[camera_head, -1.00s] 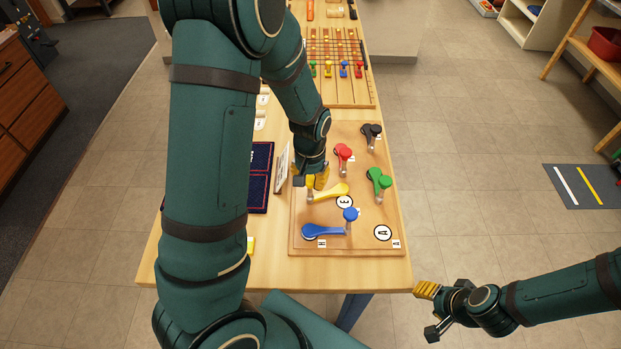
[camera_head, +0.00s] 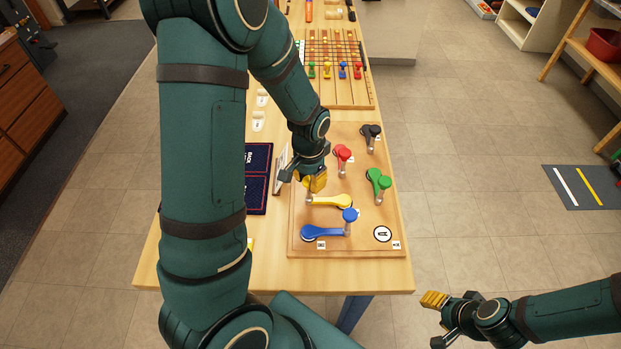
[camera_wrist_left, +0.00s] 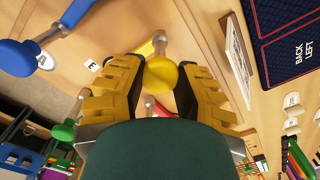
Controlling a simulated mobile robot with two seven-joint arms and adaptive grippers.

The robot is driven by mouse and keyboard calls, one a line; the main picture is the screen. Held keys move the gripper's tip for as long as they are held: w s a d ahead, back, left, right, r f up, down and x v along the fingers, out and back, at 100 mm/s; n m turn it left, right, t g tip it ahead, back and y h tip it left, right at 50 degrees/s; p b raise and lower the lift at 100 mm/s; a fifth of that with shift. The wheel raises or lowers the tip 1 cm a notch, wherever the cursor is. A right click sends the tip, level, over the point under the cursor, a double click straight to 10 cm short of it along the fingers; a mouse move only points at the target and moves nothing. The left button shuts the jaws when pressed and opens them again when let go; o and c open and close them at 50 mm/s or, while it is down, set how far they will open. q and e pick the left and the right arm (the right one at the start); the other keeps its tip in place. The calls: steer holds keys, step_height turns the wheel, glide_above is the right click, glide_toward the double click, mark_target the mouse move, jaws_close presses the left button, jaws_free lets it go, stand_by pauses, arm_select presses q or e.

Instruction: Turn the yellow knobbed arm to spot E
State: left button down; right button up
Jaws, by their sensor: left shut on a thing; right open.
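The yellow arm (camera_head: 335,202) lies nearly level across the wooden board (camera_head: 297,246). Its broad end is on the right and its post and knob are on the left. My left gripper (camera_head: 312,185) is shut around the yellow knob, which shows between both fingers in the left wrist view (camera_wrist_left: 160,74). The round E spot is not visible in the head view. A small square E label (camera_wrist_left: 93,66) shows in the left wrist view. My right gripper (camera_head: 435,318) is open and empty, low on the right, off the table.
The blue knobbed arm (camera_head: 325,231) lies just in front of the yellow one. Red (camera_head: 343,153), green (camera_head: 384,183) and black (camera_head: 372,131) knobbed arms stand farther back and right. The round A spot (camera_head: 382,234) is bare. A dark blue panel (camera_head: 257,180) lies left of the board.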

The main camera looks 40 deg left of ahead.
arm_select(q)
steer(key=shift+s+f, duration=0.1)
steer(key=shift+s, duration=0.05)
steer(key=c, duration=0.6)
jaws_free()
steer(key=shift+o, duration=0.2)
step_height(320, 180, up, 12)
